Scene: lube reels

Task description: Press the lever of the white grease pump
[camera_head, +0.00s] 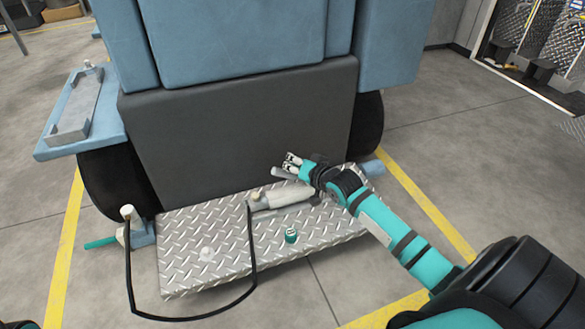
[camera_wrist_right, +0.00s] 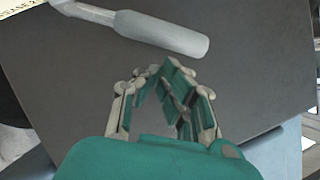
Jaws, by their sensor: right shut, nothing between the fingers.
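The white grease pump (camera_head: 285,197) lies on the diamond-plate step of the blue machine. Its pale grey lever (camera_head: 282,173) shows just below and beside my right gripper (camera_head: 292,159). In the right wrist view the lever's rounded handle (camera_wrist_right: 178,36) crosses the top of the picture, beyond my right fingertips (camera_wrist_right: 160,72). The fingers are shut and empty, with a visible gap between them and the handle. My right forearm and gripper hide part of the pump's right end. My left gripper is not in view.
The diamond-plate step (camera_head: 200,255) carries a small green cap (camera_head: 291,236). A black hose (camera_head: 252,255) loops from the pump to a fitting (camera_head: 128,214) at the left. A dark panel (camera_head: 235,130) rises behind the pump. Open floor lies to the right.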

